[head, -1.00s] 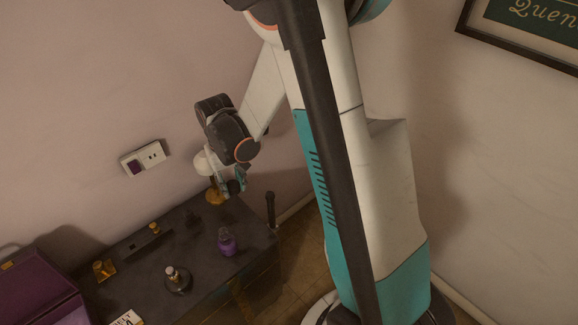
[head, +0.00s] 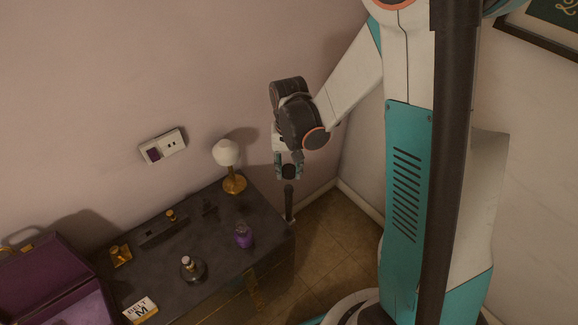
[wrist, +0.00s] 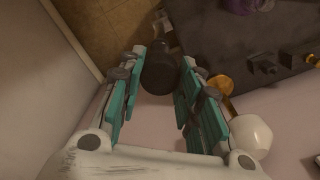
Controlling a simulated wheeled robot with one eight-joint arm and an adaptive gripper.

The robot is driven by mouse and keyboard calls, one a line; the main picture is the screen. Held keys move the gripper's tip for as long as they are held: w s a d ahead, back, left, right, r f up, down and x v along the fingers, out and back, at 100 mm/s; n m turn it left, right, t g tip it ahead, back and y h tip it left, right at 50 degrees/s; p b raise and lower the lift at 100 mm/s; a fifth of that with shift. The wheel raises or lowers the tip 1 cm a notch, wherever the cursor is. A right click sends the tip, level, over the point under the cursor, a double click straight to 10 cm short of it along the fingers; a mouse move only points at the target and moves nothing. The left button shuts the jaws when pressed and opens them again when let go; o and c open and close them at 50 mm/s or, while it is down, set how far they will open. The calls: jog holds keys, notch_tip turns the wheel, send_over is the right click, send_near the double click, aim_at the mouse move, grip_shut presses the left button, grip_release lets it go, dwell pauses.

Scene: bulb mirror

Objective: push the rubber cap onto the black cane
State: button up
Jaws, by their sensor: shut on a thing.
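The black cane (head: 288,204) stands upright beside the dresser's right end, near the wall. The exact alignment of the two is hard to tell.
The dark dresser (head: 215,258) carries a lamp with a white globe (head: 227,152), a purple bottle (head: 243,237), a round stand (head: 195,272) and small brass items. A purple case (head: 55,275) lies at left. A wall socket (head: 163,147) is above. Floor right of the dresser is free.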

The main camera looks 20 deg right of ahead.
aim_at(289, 188)
jog(key=shift+f+b, duration=2.25)
jog(key=shift+f, duration=0.55)
jog(key=shift+b, duration=0.35)
jog(key=shift+f+b, duration=1.15)
jog(key=shift+f, duration=0.1)
jog(key=shift+r, duration=0.1)
jog(key=shift+r+p, duration=0.7)
jog(key=shift+r, duration=0.25)
jog(key=shift+b, duration=0.3)
dwell(1.2)
jog(key=shift+f+b, duration=0.85)
jog(key=shift+f, duration=0.2)
